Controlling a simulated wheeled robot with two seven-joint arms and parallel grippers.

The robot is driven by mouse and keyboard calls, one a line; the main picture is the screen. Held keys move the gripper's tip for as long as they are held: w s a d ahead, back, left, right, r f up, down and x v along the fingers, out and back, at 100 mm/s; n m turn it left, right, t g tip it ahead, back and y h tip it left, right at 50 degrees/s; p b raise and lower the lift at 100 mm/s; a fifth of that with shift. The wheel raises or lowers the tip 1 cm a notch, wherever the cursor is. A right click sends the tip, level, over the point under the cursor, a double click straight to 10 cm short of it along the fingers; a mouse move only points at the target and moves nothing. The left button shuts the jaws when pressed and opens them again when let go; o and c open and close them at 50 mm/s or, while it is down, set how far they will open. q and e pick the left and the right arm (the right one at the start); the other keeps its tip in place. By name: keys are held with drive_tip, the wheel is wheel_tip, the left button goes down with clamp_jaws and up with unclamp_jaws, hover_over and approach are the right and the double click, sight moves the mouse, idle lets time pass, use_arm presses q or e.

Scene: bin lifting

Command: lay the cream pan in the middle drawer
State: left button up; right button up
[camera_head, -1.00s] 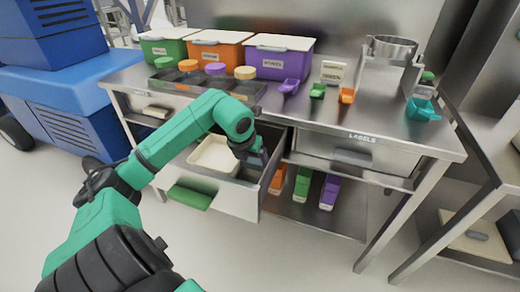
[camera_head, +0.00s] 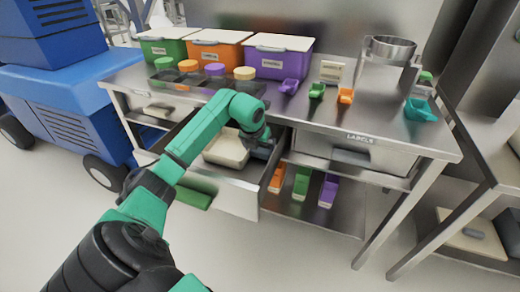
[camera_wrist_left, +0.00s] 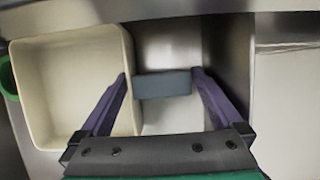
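The cream pan (camera_head: 226,150) lies inside the open drawer (camera_head: 236,200), which has a green handle (camera_head: 193,198). In the left wrist view the pan (camera_wrist_left: 75,85) fills the left side as an empty rectangular tray. My left gripper (camera_head: 262,142) is low in the drawer at the pan's right side. In the wrist view its two purple-grey fingers (camera_wrist_left: 160,80) are apart, the left one close to the pan's right wall. A grey block (camera_wrist_left: 163,84) lies between them with small gaps; I cannot tell whether it joins the pan. My forearm hides part of the pan. My right gripper is out of view.
The steel bench (camera_head: 300,112) carries green, orange and purple lidded bins (camera_head: 275,58), scoops and a metal cylinder. A closed drawer marked LABELS (camera_head: 330,150) is to the right. Orange, green and purple items stand on the shelf below. A blue cart (camera_head: 80,110) stands left.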

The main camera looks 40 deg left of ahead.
use_arm(q)
drive_tip(key=shift+r, duration=0.1)
drive_tip(key=v, duration=1.2)
drive_tip(key=shift+p, duration=0.35)
drive_tip(key=shift+d, duration=0.15)
